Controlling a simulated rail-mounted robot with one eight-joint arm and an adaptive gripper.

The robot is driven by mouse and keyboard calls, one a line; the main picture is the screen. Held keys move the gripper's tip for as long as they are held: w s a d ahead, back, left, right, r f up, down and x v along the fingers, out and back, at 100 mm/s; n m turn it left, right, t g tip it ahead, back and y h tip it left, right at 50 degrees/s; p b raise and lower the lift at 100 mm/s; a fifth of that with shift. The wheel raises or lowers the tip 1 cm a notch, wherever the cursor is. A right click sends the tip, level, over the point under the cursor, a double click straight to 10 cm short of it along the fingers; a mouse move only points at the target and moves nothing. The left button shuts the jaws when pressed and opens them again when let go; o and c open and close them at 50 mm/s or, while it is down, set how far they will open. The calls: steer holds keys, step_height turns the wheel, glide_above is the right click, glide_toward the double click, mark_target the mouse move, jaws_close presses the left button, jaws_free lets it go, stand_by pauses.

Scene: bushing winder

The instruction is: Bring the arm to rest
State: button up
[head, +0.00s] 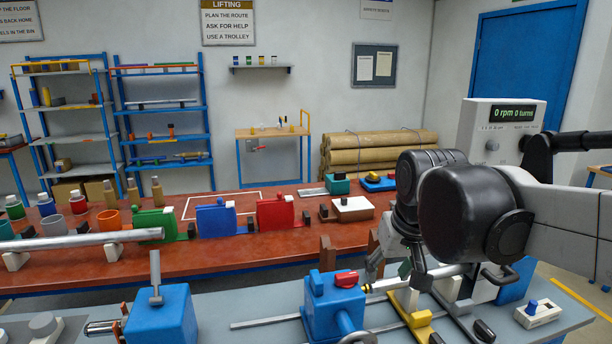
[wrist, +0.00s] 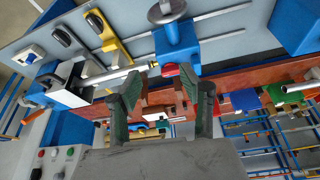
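My arm (head: 465,210) reaches in from the right in the head view. My gripper (head: 392,268) hangs above the winder bench, near the shaft, with its tips partly hidden by one another. In the wrist view my gripper (wrist: 164,92) has its fingers apart, with no object held between them. The winder's grey shaft (wrist: 115,76) lies beyond the fingers, left of the blue tailstock block (wrist: 178,48) with a red lever. The same tailstock (head: 330,303) stands left of my gripper in the head view. Any contact with the shaft cannot be told.
The white control box (head: 487,130) reads 0 rpm, 0 turns, behind my arm. A yellow rest (head: 417,322) and another blue block (head: 162,318) stand on the grey bench. Behind is a red table (head: 270,243) with coloured holders and a long grey tube (head: 80,240).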

steer(key=s+d+f+t, duration=0.1)
steer(key=s+d+f, duration=0.1)
steer(key=s, duration=0.4)
steer(key=s+d+f+m+t, duration=0.1)
steer(key=s+d+f, duration=0.1)
steer(key=s+f, duration=0.2)
steer(key=s, duration=0.3)
steer(key=shift+s+d+t, duration=0.3)
steer(key=shift+t, duration=0.1)
steer(key=shift+r, duration=0.1)
stand_by(0.9)
